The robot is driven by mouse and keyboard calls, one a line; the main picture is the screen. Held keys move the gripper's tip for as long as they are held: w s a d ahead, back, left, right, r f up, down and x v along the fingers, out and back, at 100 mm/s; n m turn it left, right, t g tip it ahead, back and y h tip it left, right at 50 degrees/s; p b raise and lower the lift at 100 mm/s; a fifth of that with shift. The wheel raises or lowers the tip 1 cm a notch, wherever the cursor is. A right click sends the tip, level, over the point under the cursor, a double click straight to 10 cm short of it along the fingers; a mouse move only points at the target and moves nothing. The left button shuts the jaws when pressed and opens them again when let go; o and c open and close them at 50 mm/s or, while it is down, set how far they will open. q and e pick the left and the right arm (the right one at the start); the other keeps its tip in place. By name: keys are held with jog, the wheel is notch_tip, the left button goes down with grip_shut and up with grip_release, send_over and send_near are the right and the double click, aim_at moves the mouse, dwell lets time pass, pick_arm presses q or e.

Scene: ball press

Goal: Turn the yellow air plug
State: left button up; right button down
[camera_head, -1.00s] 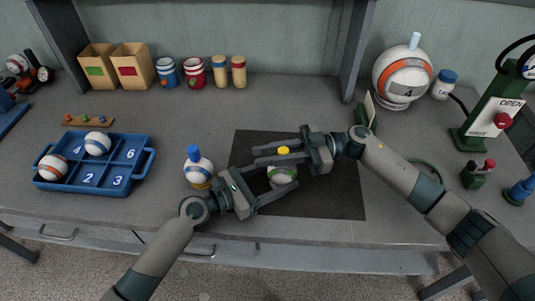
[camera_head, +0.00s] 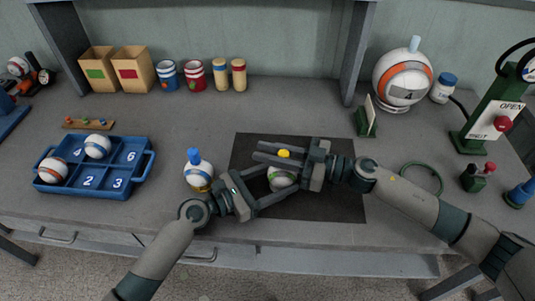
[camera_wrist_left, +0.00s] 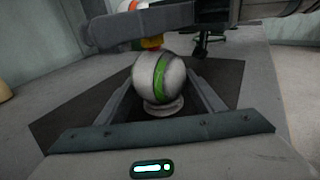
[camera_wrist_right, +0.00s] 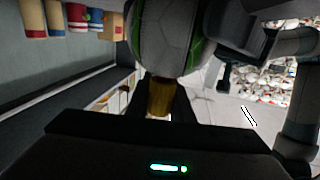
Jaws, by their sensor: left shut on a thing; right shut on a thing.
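A white ball with a green stripe (camera_head: 279,182) sits on a small base on the dark mat (camera_head: 345,205). A yellow air plug (camera_head: 284,153) stands on its top. My left gripper (camera_head: 284,180) is shut on the ball, one finger on each side, as the left wrist view (camera_wrist_left: 160,85) also shows. My right gripper (camera_head: 267,152) reaches in from the right above the ball and is shut on the yellow plug. The right wrist view shows the plug (camera_wrist_right: 158,98) between the fingers, against the ball (camera_wrist_right: 165,40). The right fingers partly cover the ball's top in the head view.
A ball with a blue plug (camera_head: 198,172) stands close left of my left gripper. A blue numbered tray (camera_head: 110,190) holds two balls farther left. At right are a small green stand (camera_head: 367,118), a green ring (camera_head: 422,177) and a green press (camera_head: 490,120).

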aim_at(283, 152)
jog(key=m+t+h, duration=0.2)
jog(key=t, duration=0.1)
jog(key=w+m+t+h, duration=0.1)
jog(key=m+t, duration=0.1)
jog(key=t, duration=0.1)
jog(key=w+d+m+t+h, duration=0.1)
jog(key=m+t+h, duration=0.1)
jog(key=m+t, duration=0.1)
jog(key=shift+r+h, duration=0.15)
jog(key=shift+h, duration=0.15)
jog(key=m+t+h, duration=0.1)
jog(key=h, duration=0.1)
jog(key=d+m+t+h, duration=0.1)
jog(key=m+h, duration=0.1)
jog(key=w+m+t+h, duration=0.1)
jog(key=t+h, duration=0.1)
jog(key=shift+d+r+m, duration=0.1)
jog(key=shift+d+m, duration=0.1)
jog(key=shift+m, duration=0.2)
jog(key=shift+d+m+t+h, duration=0.25)
jog(key=shift+m+h, duration=0.35)
jog(key=shift+h, duration=0.45)
jog(key=shift+d+m+t+h, duration=0.25)
jog(key=shift+m+h, duration=0.35)
jog(key=shift+h, duration=0.45)
jog(key=shift+d+h, duration=0.1)
jog(key=shift+h, duration=0.2)
